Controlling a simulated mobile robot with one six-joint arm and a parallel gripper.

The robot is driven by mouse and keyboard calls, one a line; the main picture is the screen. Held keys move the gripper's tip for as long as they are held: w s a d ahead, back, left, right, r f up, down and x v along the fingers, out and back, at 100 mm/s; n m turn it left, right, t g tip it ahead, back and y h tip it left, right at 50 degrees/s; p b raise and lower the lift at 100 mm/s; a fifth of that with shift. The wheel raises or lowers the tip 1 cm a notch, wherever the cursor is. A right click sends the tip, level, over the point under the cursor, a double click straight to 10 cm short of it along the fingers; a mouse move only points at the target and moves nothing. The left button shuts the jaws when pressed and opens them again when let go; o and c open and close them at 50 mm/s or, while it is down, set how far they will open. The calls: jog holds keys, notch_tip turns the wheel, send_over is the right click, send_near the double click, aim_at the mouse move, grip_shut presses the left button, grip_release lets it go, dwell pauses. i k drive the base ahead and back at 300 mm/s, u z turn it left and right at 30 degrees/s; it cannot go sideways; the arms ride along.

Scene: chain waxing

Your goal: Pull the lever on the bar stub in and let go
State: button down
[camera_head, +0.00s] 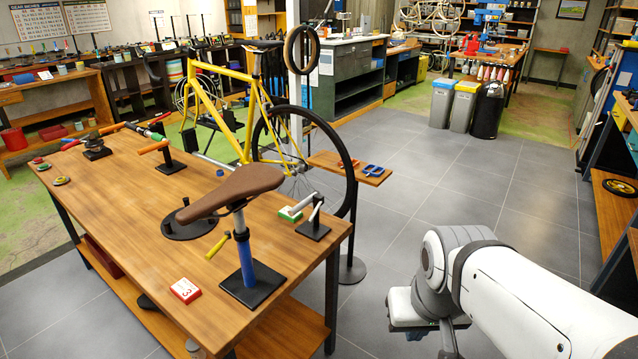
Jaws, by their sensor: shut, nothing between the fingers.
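On the wooden workbench (120,215), near its right edge, a small stand (314,231) with a black base carries a short silver bar with a slim arm sticking out to the left. It may be the bar stub with its lever; I cannot tell for sure. Another black stand (167,163) at the back left carries an orange bar, which could also be a stub. My arm (500,280) comes in from the lower right, off the bench's right side. Its end runs down at the bottom of the frame, and my gripper's fingers are not visible.
A brown saddle (230,190) on a blue post stands on the front of the bench, with a yellow handle (217,246) beside it. A yellow bike (207,85) and its black wheel are behind the bench.

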aim_at(317, 207)
jog(key=i, duration=0.9)
jog(key=u, duration=0.05)
